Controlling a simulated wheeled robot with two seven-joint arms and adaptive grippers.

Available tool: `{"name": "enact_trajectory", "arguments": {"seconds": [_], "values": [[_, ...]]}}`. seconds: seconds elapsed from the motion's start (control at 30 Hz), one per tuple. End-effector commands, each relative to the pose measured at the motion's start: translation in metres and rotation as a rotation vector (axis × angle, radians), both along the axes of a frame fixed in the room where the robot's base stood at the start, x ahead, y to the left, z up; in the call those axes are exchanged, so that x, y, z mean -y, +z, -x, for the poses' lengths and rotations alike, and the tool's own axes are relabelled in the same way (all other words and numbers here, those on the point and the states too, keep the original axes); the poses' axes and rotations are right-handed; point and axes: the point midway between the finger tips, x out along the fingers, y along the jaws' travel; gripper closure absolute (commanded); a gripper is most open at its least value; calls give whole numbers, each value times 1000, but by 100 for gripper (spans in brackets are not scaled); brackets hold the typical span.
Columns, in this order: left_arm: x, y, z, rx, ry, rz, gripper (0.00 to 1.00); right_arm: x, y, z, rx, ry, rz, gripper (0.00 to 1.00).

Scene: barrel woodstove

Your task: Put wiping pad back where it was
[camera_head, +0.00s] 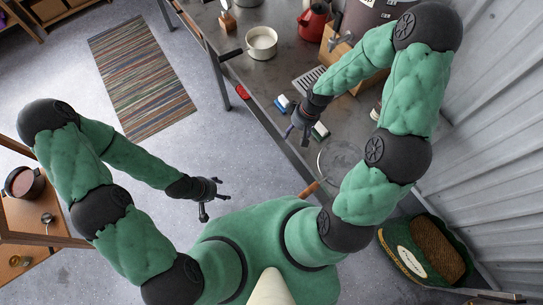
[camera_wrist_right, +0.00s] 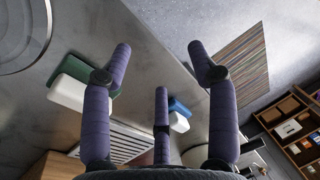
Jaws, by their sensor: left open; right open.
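Two small pads lie on the dark bench (camera_head: 268,78), and I cannot tell which is the wiping pad. A blue and white pad (camera_head: 283,103) lies beyond my right gripper, and it shows between the fingers in the right wrist view (camera_wrist_right: 179,114). A green and white pad (camera_head: 321,131) lies close beside my right gripper, and it shows left of the fingers in the wrist view (camera_wrist_right: 68,92). My right gripper (camera_head: 304,134) is open and empty above the bench edge; its fingers show in the wrist view (camera_wrist_right: 160,52). My left gripper (camera_head: 216,198) is open and empty over the floor.
A clear round dish (camera_head: 341,157) sits on the bench near my right forearm. A slatted tray (camera_head: 308,80), white pot (camera_head: 261,41), red kettle (camera_head: 313,22) and red item (camera_head: 242,91) stand farther along. A striped rug (camera_head: 142,76) lies on open floor.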

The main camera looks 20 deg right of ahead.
Motion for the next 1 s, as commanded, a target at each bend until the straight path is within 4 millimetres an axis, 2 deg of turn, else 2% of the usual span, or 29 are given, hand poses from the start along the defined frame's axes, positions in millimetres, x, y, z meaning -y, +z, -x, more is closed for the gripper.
{"name": "enact_trajectory", "arguments": {"seconds": [0.03, 0.2, 0.3, 0.4, 0.6, 1.0], "values": [[0, 0, 0, 0, 0, 0, 37, -22, -15, 9, -15, -24, -37, 41], [0, 0, 0, 0, 0, 0, 37, -80, -54, 39, -47, -149, -116, 41], [0, 0, 0, 0, 0, 0, 37, -104, -72, 59, -70, -225, -133, 41], [0, 0, 0, 0, 0, 0, 37, -118, -85, 77, -85, -287, -133, 41], [0, 0, 0, 0, 0, 0, 37, -128, -97, 96, -98, -350, -120, 41], [0, -1, 0, 0, 0, 0, 37, -129, -100, 98, -98, -357, -117, 41]]}}
